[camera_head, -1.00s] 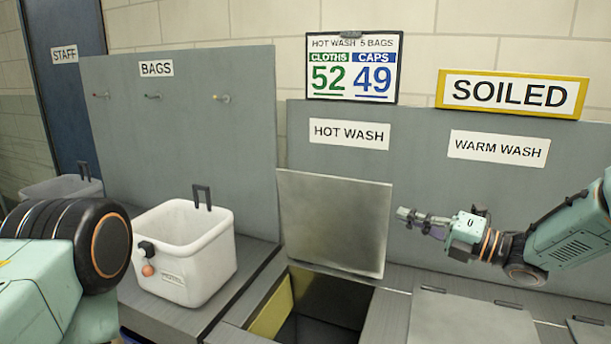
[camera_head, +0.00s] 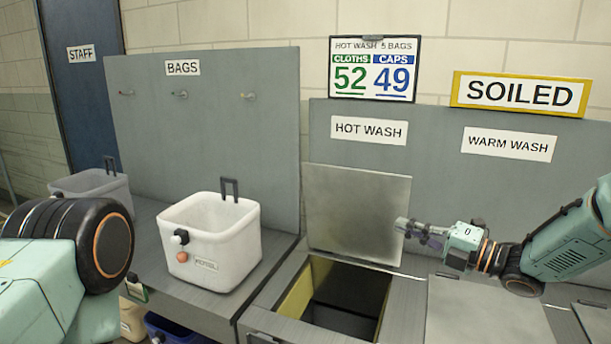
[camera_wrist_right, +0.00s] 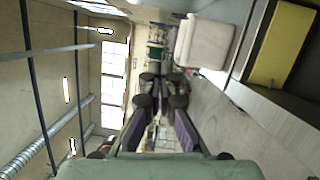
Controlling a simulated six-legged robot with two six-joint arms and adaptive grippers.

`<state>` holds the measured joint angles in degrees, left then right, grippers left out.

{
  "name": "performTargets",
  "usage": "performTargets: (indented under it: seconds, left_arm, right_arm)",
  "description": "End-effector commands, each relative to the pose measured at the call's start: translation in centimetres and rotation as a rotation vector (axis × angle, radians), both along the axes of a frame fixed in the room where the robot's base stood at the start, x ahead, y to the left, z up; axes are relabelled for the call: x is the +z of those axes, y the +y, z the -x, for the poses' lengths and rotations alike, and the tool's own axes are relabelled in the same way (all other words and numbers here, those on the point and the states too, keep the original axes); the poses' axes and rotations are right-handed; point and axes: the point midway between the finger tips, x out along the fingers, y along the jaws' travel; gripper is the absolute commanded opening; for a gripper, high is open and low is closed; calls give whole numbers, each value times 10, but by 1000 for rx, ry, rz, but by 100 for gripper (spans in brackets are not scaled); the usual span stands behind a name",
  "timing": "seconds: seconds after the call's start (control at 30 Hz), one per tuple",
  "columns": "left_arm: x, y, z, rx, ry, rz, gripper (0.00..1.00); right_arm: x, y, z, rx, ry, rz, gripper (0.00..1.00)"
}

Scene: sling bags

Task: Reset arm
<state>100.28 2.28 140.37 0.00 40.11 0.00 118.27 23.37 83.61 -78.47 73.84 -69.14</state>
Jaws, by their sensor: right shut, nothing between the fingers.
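My right gripper (camera_head: 418,231) is shut and empty. In the head view it points left, in front of the raised metal lid (camera_head: 357,205) of the hot wash hatch. Its shut fingers also show in the right wrist view (camera_wrist_right: 162,88). My left arm comes in at the lower left of the head view, but its gripper is out of the picture.
The hot wash opening (camera_head: 345,300) is uncovered below the lid. A white bin (camera_head: 215,260) stands on the counter left of it, and a grey bin (camera_head: 95,188) stands farther left. A closed lid (camera_head: 485,312) lies under the WARM WASH sign (camera_head: 509,144). Three hooks above the bins are empty.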

Motion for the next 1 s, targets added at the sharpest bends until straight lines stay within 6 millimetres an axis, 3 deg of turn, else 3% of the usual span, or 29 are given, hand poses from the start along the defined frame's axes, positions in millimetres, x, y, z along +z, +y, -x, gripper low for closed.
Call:
performTargets:
  seconds: [0.27, 0.47, 0.6, 0.7, 0.83, 1.0]
  left_arm:
    - [0, 0, 0, 0, 1, 0, 58]
    - [0, 0, 0, 0, 0, 0, 58]
    - [0, 0, 0, 0, 0, 0, 58]
    - [0, 0, 0, 0, 0, 0, 58]
    - [0, 0, 0, 0, 1, 0, 58]
    - [0, 0, 0, 0, 0, 0, 58]
  right_arm:
    - [-84, 17, 18, -168, 437, -215, 0]
    - [-168, 27, 64, -373, 850, -398, 0]
    - [-234, 28, 125, -597, 1180, -534, 0]
    - [-273, 26, 177, -778, 1384, -618, 0]
    - [-310, 18, 253, -1041, 1603, -706, 0]
    - [-334, 5, 349, -1399, 1787, -788, 0]
